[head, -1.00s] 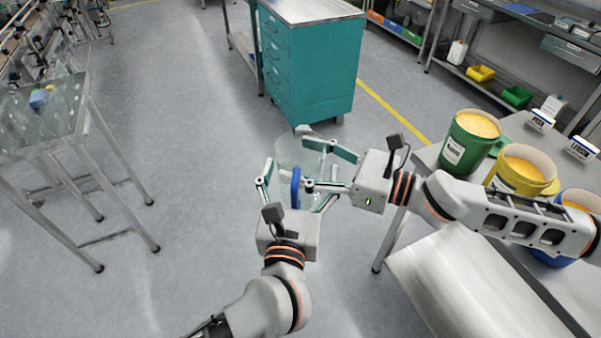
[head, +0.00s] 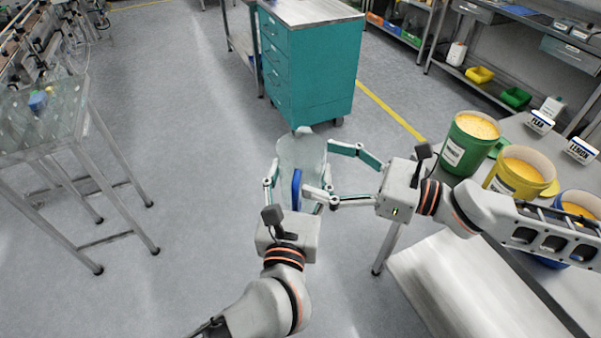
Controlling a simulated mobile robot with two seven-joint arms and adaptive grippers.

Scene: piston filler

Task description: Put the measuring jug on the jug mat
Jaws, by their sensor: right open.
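The measuring jug (head: 301,155) is clear, with a blue handle (head: 296,188), and is held in mid-air above the floor in the middle of the head view. My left gripper (head: 294,190) is shut on the jug from the near side, with the handle between its fingers. My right gripper (head: 321,171) is open at the jug's right side, its fingers pointing left; one fingertip overlaps the jug near the handle, and I cannot tell whether it touches. I cannot make out the jug mat.
On the right, a table holds green (head: 453,152), yellow (head: 510,188) and blue tubs with yellow contents. A pale metal surface (head: 470,285) lies in front. A metal stand (head: 55,140) is at left. A teal drawer cabinet (head: 320,75) stands behind. Open floor lies between.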

